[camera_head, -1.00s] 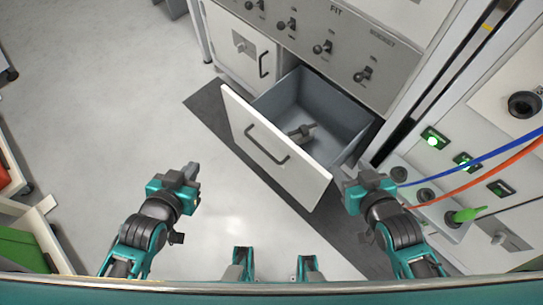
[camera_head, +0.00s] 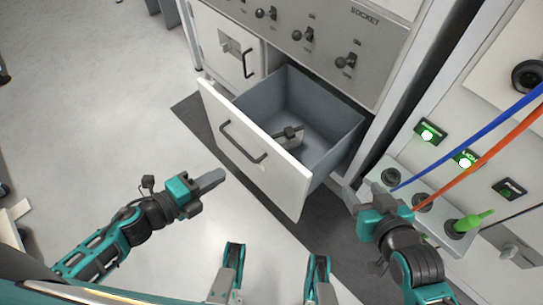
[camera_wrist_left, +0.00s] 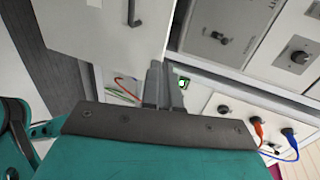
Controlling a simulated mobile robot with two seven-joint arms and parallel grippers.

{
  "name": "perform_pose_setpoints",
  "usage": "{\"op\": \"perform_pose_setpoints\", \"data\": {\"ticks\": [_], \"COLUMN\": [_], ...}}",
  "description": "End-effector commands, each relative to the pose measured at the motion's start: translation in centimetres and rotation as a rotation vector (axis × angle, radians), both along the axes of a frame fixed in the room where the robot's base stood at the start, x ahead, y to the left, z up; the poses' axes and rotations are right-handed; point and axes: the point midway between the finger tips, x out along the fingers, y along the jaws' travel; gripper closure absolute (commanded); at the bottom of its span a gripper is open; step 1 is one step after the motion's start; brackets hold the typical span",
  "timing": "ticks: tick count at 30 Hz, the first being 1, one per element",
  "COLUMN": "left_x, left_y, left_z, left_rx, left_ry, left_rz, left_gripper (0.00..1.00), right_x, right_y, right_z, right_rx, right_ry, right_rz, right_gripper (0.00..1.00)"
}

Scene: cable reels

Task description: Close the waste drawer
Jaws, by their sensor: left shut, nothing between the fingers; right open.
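The waste drawer (camera_head: 254,154) stands pulled out of the cabinet, with a white front, a dark bar handle (camera_head: 243,143) and a grey inside. A small grey and dark part (camera_head: 288,136) lies in it. My left gripper (camera_head: 219,178) is shut and empty, in front of the drawer front and apart from it in the head view. Its fingers also show in the left wrist view (camera_wrist_left: 162,84), with a white panel and dark handle beyond. My right gripper (camera_head: 370,192) is open, to the right of the drawer, near the socket strip.
A cabinet with a row of switches (camera_head: 303,36) stands above the drawer. At right is a panel with lit green switches (camera_head: 427,134), a blue cable (camera_head: 470,142), an orange cable (camera_head: 490,155) and a green plug (camera_head: 472,221).

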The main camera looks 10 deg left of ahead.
Motion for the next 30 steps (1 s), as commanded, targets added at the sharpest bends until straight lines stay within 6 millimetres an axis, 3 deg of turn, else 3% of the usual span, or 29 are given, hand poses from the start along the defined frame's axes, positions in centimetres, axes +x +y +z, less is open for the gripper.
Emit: {"op": "perform_pose_setpoints", "data": {"ticks": [5, 18, 21, 30], "left_x": [1.3, 7.8, 9.0, 10.5], "left_y": [-1.0, -6.1, -7.0, -8.3], "left_z": [-0.5, -3.1, -2.8, -2.9], "left_rx": [0.004, 0.001, 0.002, 0.003], "left_ry": [-0.006, -0.003, -0.004, -0.001], "left_rz": [-0.005, -0.002, -0.002, -0.002], "left_gripper": [1.00, 1.00, 1.00, 1.00], "right_x": [0.2, 0.0, 0.0, -0.1], "right_y": [0.1, 0.2, 0.2, 0.1], "right_z": [0.1, -1.3, -1.2, -1.2], "right_rx": [0.004, 0.012, 0.011, 0.010], "right_ry": [-0.005, -0.002, 0.001, 0.002], "right_rz": [0.000, -0.009, -0.009, -0.009], "right_gripper": [0.43, 0.43, 0.43, 0.43]}}
